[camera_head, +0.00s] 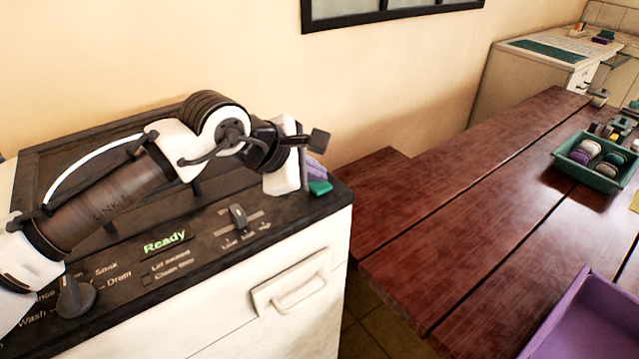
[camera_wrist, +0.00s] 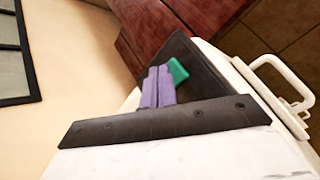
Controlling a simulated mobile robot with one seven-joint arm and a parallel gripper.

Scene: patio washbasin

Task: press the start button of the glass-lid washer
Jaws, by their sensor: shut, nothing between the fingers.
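The washer (camera_head: 290,285) is white with a dark top panel and stands at the left in the head view. Its dark-framed lid (camera_head: 60,155) lies behind the panel, partly hidden by my arm. A green block, apparently the start button (camera_head: 320,187), is at the panel's right end; no label on it is readable. It also shows in the wrist view (camera_wrist: 178,70). My gripper (camera_head: 316,170) has purple fingers, shut together and empty. In the wrist view the fingers (camera_wrist: 159,72) are right beside the green block. I cannot tell whether they touch it.
The panel has a lit "Ready" display (camera_head: 165,242), a slider (camera_head: 239,217) and a round dial (camera_head: 75,297). A red-brown plank table (camera_head: 460,230) stands to the right with a green tray (camera_head: 570,172) and a purple tray (camera_head: 560,320). A wall is behind the washer.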

